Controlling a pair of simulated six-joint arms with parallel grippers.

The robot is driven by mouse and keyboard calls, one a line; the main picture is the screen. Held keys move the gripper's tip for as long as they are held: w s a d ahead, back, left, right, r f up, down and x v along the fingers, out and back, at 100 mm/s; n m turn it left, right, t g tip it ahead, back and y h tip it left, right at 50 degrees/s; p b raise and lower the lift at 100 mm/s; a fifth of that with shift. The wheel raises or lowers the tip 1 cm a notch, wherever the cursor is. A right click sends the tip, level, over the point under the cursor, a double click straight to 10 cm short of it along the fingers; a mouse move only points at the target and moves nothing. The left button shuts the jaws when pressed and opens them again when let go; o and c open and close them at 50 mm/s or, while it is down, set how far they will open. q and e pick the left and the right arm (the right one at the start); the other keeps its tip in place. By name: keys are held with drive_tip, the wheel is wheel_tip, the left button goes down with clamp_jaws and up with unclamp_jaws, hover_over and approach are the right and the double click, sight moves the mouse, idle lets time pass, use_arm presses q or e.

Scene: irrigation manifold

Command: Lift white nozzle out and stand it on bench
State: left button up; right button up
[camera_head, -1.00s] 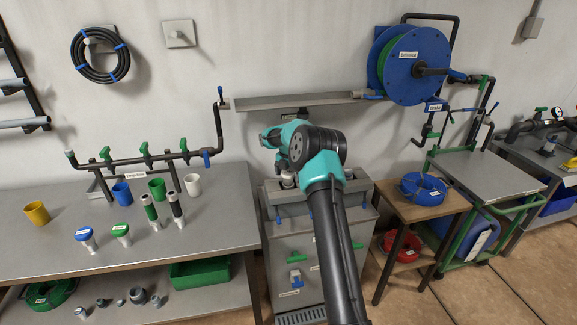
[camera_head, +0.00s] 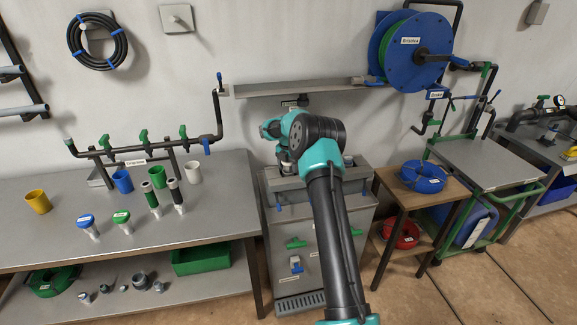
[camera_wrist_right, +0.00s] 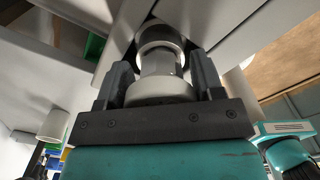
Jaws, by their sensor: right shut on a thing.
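My right gripper (camera_wrist_right: 160,72) is shut on the white nozzle (camera_wrist_right: 159,62), a pale round-bodied piece with a wider collar, in the right wrist view. One finger lies on each side of it. In the head view my right gripper (camera_head: 284,158) is at the back left of the grey cabinet top, partly covered by my own wrist. I cannot tell whether the nozzle's lower end is still seated there. The bench (camera_head: 225,222) stands to the left of the cabinet. My left gripper is not in view.
The bench carries a blue-capped nozzle (camera_head: 87,225), a green-capped nozzle (camera_head: 122,220), several coloured cups and a black pipe manifold (camera_head: 125,160). The bench's right front area is clear. A grey shelf (camera_head: 300,88) hangs above the cabinet (camera_head: 285,245).

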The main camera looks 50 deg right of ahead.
drive_tip(key=shift+c, duration=0.6)
drive_tip(key=o, duration=0.3)
drive_tip(key=c, duration=0.4)
drive_tip(key=shift+r, duration=0.1)
drive_tip(key=shift+r, duration=3.05)
drive_tip(key=shift+r, duration=1.35)
drive_tip(key=shift+a, duration=0.1)
